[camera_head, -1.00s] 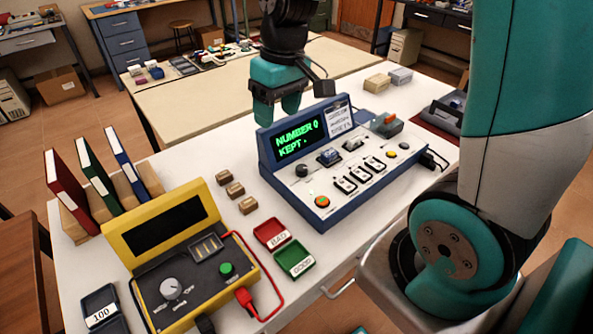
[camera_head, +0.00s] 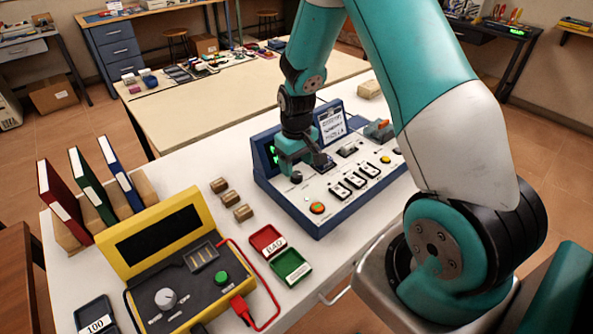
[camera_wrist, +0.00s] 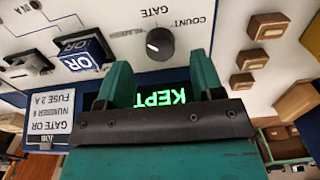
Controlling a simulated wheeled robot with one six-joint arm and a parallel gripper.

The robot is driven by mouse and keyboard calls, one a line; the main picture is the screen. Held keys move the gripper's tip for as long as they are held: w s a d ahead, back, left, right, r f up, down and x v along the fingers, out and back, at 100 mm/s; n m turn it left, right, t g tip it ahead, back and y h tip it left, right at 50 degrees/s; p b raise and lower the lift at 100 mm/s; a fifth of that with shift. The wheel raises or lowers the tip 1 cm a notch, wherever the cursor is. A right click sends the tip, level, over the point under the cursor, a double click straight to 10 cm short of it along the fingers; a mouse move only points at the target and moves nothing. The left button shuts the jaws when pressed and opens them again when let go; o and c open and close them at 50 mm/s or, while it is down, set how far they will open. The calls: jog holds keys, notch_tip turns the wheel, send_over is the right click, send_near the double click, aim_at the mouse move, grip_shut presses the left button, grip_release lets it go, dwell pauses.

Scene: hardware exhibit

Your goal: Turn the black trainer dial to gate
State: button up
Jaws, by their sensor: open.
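The black trainer dial (camera_wrist: 160,44) is a round knob with a white pointer mark on its left side in the wrist view. A GATE label (camera_wrist: 149,13) and a COUNT label (camera_wrist: 190,22) are printed beside it, with a fainter label to its left. My gripper (camera_wrist: 160,72) is open, its two teal fingers on either side of the dial's line but short of it, with nothing between them. In the head view the dial (camera_head: 296,177) sits on the blue trainer (camera_head: 330,222), just in front of my gripper (camera_head: 290,165). My arm covers most of the green-lit screen.
A blue OR block (camera_wrist: 82,58) and a white card stand beside the dial. Switches and an orange-red button (camera_head: 317,208) are on the same panel. A yellow tester (camera_head: 140,265), red tray (camera_head: 266,241), green tray (camera_head: 291,266) and small wooden blocks lie to the left.

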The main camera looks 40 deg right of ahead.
aim_at(296, 174)
jog(key=shift+f, duration=1.8)
jog(key=c, duration=0.9)
jog(key=m, duration=0.4)
jog(key=shift+m, duration=2.3)
